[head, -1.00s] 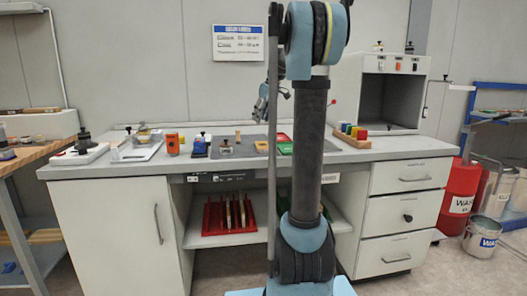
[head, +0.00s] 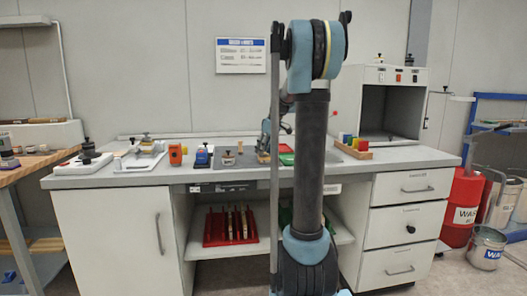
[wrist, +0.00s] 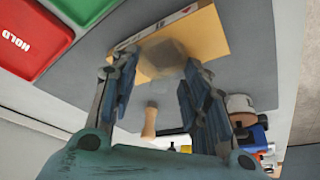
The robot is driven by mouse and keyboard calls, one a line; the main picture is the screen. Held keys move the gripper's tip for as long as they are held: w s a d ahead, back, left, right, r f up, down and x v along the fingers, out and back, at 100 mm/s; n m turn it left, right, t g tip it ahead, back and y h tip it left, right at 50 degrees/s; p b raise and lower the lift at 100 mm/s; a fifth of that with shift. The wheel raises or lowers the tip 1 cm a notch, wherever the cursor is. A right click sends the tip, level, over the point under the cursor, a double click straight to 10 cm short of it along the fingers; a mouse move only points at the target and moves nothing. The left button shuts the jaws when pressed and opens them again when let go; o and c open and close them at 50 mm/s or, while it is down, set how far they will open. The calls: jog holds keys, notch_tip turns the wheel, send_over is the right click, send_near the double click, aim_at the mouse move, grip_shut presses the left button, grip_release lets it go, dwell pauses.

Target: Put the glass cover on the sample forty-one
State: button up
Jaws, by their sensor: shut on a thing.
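My gripper (wrist: 157,80) is shut on a clear, faceted glass cover (wrist: 163,58), held at its fingertips in the wrist view. Behind the cover lies a flat yellow-tan sample panel (wrist: 217,32) with a white printed strip along one edge. The cover overlaps the panel in this view; I cannot tell whether they touch, and the strip is too small to read. In the head view my gripper (head: 265,150) is low over the bench, partly hidden by my arm, and the cover cannot be made out.
A red tray marked HOLD (wrist: 25,40) and a green tray (wrist: 85,8) lie beside the panel.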

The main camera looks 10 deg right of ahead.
jog(key=o, duration=1.1)
jog(key=shift+c, duration=0.2)
jog(key=v, duration=1.2)
jog(key=s+a+f+m+h, duration=0.1)
jog(key=s+f+m, duration=0.1)
jog(key=s+f, duration=0.8)
jog(key=s+a+f+m+h, duration=0.1)
jog(key=s+f+m, duration=0.2)
jog(key=s+f, duration=0.7)
jog(key=s+a+f+m+g+h, duration=0.1)
jog(key=s+f+m, duration=0.2)
jog(key=s+f, duration=0.7)
jog(key=s, duration=1.1)
jog(key=shift+f, duration=0.3)
